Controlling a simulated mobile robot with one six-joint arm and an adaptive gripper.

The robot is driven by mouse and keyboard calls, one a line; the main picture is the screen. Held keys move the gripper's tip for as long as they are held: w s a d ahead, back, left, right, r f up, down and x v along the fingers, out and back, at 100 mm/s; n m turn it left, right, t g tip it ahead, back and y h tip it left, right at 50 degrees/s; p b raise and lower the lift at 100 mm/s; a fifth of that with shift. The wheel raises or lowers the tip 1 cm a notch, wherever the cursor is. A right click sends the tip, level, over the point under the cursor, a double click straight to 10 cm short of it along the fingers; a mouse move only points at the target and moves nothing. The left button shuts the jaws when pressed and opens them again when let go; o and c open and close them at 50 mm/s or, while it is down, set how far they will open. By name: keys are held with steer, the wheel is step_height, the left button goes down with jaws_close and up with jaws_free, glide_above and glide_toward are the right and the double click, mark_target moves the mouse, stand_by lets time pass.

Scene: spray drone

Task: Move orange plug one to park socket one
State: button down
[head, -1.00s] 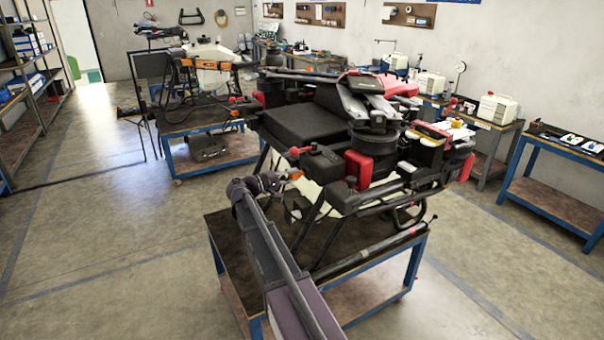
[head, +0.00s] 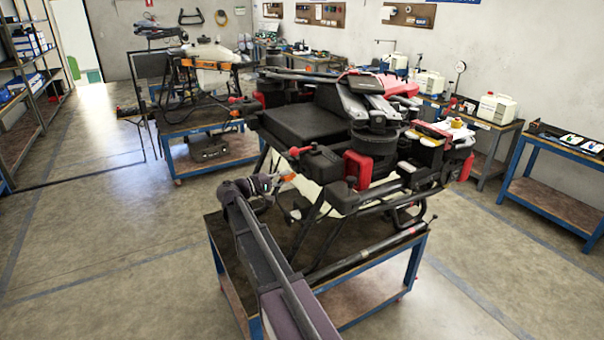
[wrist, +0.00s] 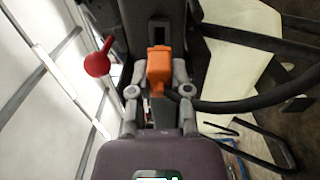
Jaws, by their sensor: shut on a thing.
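The orange plug (wrist: 160,72) is between the two grey fingers of my gripper (wrist: 159,92) in the wrist view. The fingers are shut on its sides. A black cable (wrist: 235,104) curves off to the right beside it. The plug's front end points at a dark socket-like opening (wrist: 158,31) on a black part of the drone. I cannot tell whether the plug touches it or sits in it. No socket number is readable.
The big black and red drone (head: 305,122) stands on a blue-framed cart (head: 228,262). A red knob (wrist: 97,64) on a stalk is left of the plug. Drone legs and a pale tank (wrist: 245,60) are on the right. Open floor (head: 110,245) lies to the left.

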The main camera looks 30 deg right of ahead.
steer(key=shift+a, duration=0.5)
step_height(320, 180, down, 4)
steer(key=b, duration=0.4)
stand_by(0.3)
stand_by(0.4)
